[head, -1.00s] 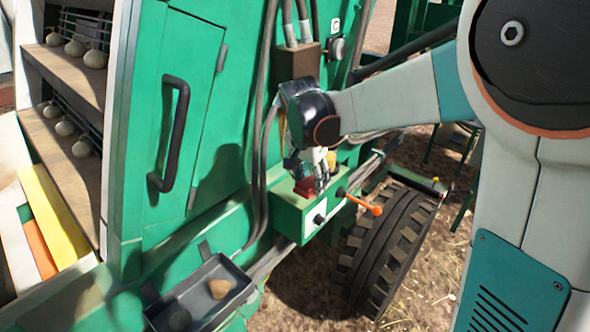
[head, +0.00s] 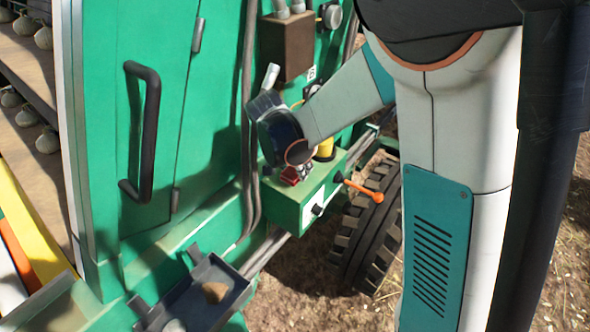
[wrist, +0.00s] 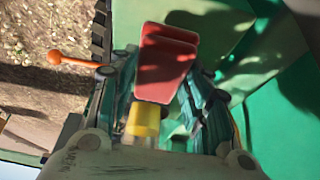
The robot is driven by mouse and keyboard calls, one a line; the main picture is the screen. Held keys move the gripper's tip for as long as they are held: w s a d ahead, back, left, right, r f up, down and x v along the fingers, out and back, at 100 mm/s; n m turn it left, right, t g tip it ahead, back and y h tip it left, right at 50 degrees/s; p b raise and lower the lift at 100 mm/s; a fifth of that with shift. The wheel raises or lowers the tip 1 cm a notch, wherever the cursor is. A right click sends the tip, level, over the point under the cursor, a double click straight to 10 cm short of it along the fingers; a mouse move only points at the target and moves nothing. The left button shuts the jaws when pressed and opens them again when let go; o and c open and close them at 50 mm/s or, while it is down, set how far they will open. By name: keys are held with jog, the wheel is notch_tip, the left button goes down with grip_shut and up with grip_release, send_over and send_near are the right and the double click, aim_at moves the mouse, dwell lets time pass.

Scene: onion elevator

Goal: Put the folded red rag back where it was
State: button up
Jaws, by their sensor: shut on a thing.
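The folded red rag (wrist: 165,65) is between the fingers of my gripper (wrist: 163,85) in the wrist view. My gripper is shut on it. In the head view the rag (head: 290,176) shows as a small red patch at my gripper (head: 298,170), at the top of the green box (head: 318,190) on the machine's side. My wrist hides part of the rag there. I cannot tell whether the rag touches the box top.
A yellow cylinder (head: 325,150) stands behind my gripper. An orange-knobbed lever (head: 365,190) sticks out from the box. A brown box (head: 287,45) and hoses are above. A dark tray (head: 205,295) with a brown lump is at lower left; a tyre (head: 368,225) is below right.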

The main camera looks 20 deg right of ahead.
jog(key=shift+w+f, duration=0.15)
jog(key=shift+f, duration=0.7)
jog(key=o, duration=1)
jog(key=shift+c, duration=0.2)
jog(key=v, duration=1.2)
jog(key=shift+r, duration=0.1)
